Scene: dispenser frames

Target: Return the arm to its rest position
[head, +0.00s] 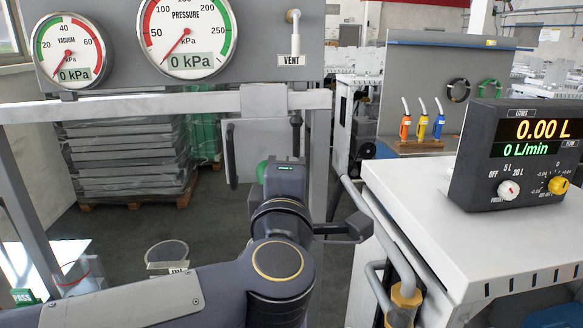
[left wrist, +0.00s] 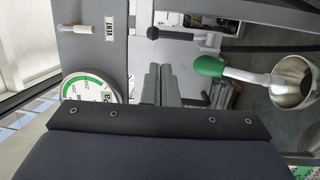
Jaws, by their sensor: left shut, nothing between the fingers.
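My left arm comes in from the left of the head view and bends away at the elbow, toward the grey dispenser frame. The arm hides its gripper there. In the left wrist view the left gripper (left wrist: 158,84) shows its two grey fingers together, shut and empty, in front of the grey frame. A white spout with a green grip (left wrist: 208,66) and a metal cup (left wrist: 291,84) are to the right of the fingers, apart from them. My right gripper is in neither view.
The vacuum gauge (head: 70,52) and pressure gauge (head: 185,35) read 0 kPa; a vent valve (head: 295,38) is beside them. A white cabinet (head: 432,205) with a meter (head: 518,150) stands close on the right. A black-knobbed lever (left wrist: 170,34) is ahead of the fingers.

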